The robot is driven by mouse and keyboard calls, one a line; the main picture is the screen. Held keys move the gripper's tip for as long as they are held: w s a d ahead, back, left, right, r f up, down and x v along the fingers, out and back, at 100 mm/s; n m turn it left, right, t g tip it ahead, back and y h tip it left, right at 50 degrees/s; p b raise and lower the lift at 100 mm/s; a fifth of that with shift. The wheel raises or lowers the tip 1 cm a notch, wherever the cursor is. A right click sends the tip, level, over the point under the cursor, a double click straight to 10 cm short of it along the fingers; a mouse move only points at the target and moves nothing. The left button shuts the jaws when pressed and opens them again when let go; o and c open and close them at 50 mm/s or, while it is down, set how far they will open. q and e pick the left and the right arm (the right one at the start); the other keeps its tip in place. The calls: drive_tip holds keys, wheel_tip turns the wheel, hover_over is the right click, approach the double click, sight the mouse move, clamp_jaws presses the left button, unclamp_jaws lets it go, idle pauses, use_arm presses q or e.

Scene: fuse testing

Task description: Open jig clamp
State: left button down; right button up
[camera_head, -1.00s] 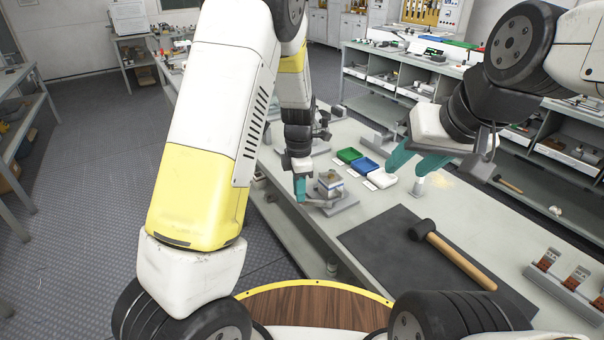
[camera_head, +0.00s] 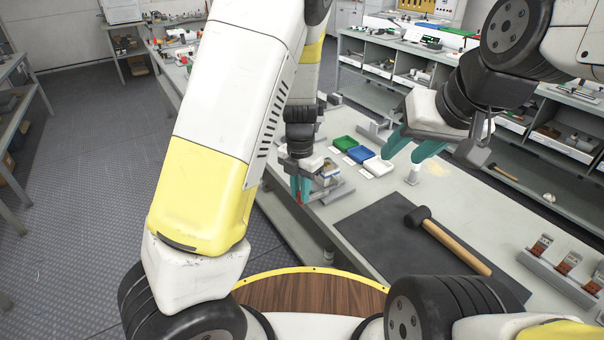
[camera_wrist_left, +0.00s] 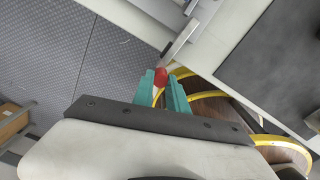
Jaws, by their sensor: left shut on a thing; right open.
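The jig (camera_head: 338,192) is a small grey fixture near the left edge of the table, partly hidden behind my left gripper. My left gripper (camera_head: 303,190) points down at its left side and is shut on the red clamp handle (camera_head: 299,197). In the left wrist view, the red handle tip (camera_wrist_left: 160,76) sits between the teal fingers (camera_wrist_left: 162,92), and a pale metal clamp lever (camera_wrist_left: 181,42) runs from it toward the upper right. My right gripper (camera_head: 412,150) is open and empty above the table, right of the trays.
Green (camera_head: 345,143), blue (camera_head: 361,153) and white (camera_head: 379,167) trays stand behind the jig. A mallet (camera_head: 447,241) lies on a dark mat (camera_head: 385,240). A fuse holder rack (camera_head: 563,272) stands at the right. Floor lies beyond the table's left edge.

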use_arm(q)
drive_tip(key=shift+d, duration=0.1)
idle(0.3)
drive_tip(key=c, duration=1.3)
unclamp_jaws()
wheel_tip(320, 180, up, 8)
drive_tip(key=shift+f, duration=0.1)
drive_tip(key=shift+s, duration=0.1)
